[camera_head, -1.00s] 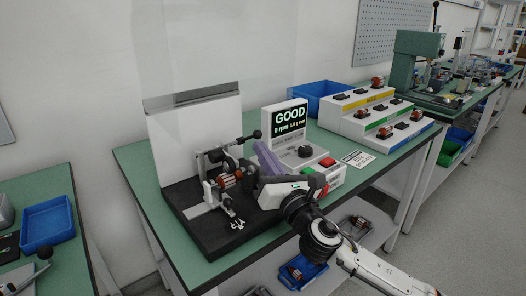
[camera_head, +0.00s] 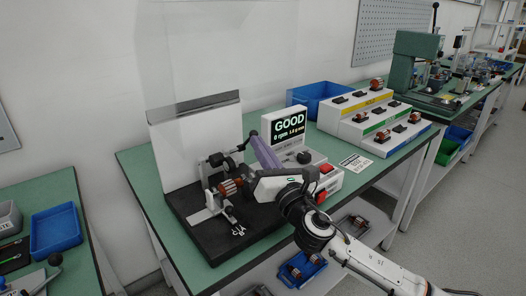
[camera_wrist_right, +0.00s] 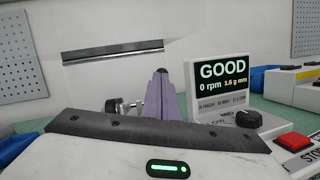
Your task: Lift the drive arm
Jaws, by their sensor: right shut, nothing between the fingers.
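The balance tester stands on a black base (camera_head: 206,238) on the green bench. A copper-wound rotor (camera_head: 231,187) sits in its light-coloured supports. The drive arm (camera_head: 236,150) is a dark bar above the rotor, tilted up to the right and ending in a black ball knob (camera_head: 257,134). My right gripper (camera_head: 259,142) has its purple fingers together and empty, pointing up close to the knob; I cannot tell whether they touch it. The fingers also show in the right wrist view (camera_wrist_right: 158,98), with part of the tester behind them. My left gripper is out of view.
The display (camera_head: 290,125) reads GOOD, 0 rpm, 1.6 g mm. Red buttons (camera_head: 326,169) sit close to my right wrist. A stepped rack (camera_head: 375,122) with rotors and a blue bin (camera_head: 318,95) stand to the right. A clear panel rises behind the tester.

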